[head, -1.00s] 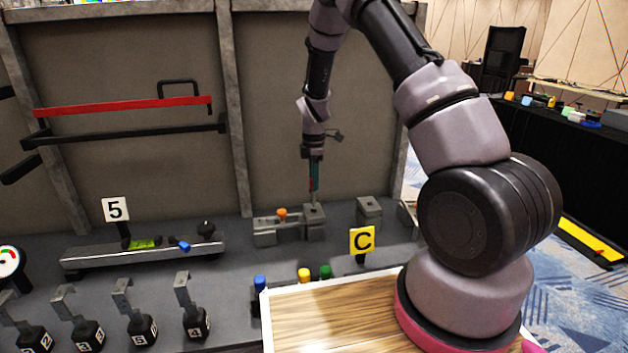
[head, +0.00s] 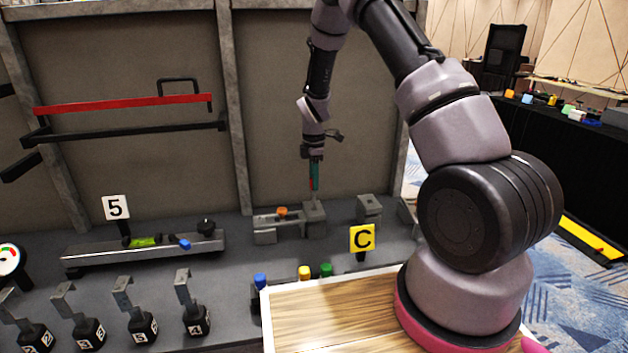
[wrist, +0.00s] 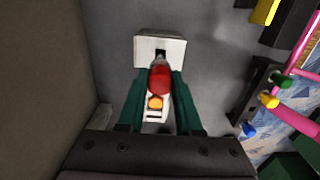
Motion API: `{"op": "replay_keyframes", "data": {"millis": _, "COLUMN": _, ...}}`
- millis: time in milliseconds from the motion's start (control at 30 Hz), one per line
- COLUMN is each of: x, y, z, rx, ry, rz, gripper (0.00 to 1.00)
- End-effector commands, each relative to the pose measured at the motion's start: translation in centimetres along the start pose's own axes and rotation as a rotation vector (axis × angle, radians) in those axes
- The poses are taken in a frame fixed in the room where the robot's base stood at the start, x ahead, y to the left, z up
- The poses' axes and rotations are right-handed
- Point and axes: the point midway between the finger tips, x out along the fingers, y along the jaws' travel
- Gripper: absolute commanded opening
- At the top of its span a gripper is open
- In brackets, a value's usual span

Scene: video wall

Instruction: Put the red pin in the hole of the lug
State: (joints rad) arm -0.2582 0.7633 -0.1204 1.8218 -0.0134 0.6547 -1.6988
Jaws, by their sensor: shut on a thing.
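My gripper (head: 315,187) points straight down over the grey lug block (head: 314,221) on the bench. In the wrist view my gripper (wrist: 160,84) has its two green fingers shut on the red pin (wrist: 160,78). The pin's metal shaft points at the dark hole in the lug (wrist: 174,45). The shaft's tip is at or just above the hole; how far it is in, if at all, cannot be told. In the head view the fingers hide most of the pin.
An orange-topped piece (head: 282,212) stands on a grey bracket just left of the lug; its orange top also shows in the wrist view (wrist: 155,102). Another grey block (head: 369,207) and a yellow C sign (head: 362,239) stand to the right. Blue, yellow and green pegs stand in front.

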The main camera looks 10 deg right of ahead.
Motion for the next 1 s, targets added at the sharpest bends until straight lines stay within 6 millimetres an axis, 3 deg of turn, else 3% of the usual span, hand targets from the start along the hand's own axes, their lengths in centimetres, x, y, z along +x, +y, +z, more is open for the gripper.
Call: {"op": "replay_keyframes", "data": {"millis": 1000, "x": 1.6, "y": 0.0, "z": 0.0, "rx": -0.001, "ry": 0.000, "rz": 0.000, "gripper": 0.00}}
